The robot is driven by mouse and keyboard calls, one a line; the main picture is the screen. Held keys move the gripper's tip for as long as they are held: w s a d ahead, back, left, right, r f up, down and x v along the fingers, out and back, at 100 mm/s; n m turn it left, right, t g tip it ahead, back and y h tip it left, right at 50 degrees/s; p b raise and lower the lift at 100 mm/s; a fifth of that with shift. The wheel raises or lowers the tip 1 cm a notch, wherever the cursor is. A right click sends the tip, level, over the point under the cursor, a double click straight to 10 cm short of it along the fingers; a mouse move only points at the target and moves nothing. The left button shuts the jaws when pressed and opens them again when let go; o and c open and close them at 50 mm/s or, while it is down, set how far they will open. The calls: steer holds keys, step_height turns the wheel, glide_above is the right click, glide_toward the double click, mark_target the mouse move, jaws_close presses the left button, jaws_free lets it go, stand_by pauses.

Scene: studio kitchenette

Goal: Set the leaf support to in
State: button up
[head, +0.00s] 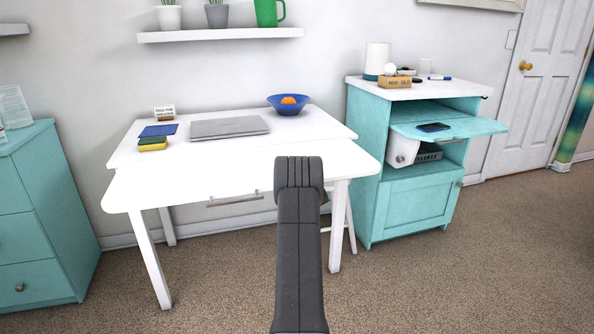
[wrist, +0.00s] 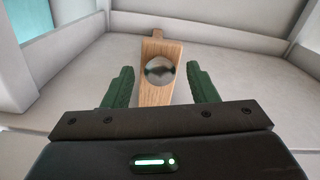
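The leaf support looks to be the wooden bar (wrist: 152,92) in the wrist view, with a round shiny disc or knob (wrist: 159,69) on it. My gripper (wrist: 160,68) is open, with one green finger on each side of the bar and a gap to each. The bar's near end is hidden behind the gripper body. The white table (head: 235,165) stands against the wall in the head view, its front leaf (head: 165,188) raised level with the top. My arm stands in front of the table there; my gripper and the bar cannot be made out in that view.
A laptop (head: 230,127), a blue bowl (head: 288,109) with an orange fruit, a sponge (head: 153,143) and a blue booklet (head: 158,130) lie on the table. A stool (head: 350,222) is partly under it. Teal cabinets stand left (head: 35,220) and right (head: 410,205). White panels surround the bar.

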steer(key=p+v, duration=0.2)
steer(key=v, duration=1.2)
steer(key=shift+p, duration=0.4)
steer(key=shift+w, duration=0.1)
steer(key=b+x, duration=0.2)
steer(key=x, duration=1.1)
steer(key=shift+w+a+b, duration=0.15)
steer(key=shift+w+b, duration=0.15)
steer(key=shift+b, duration=0.1)
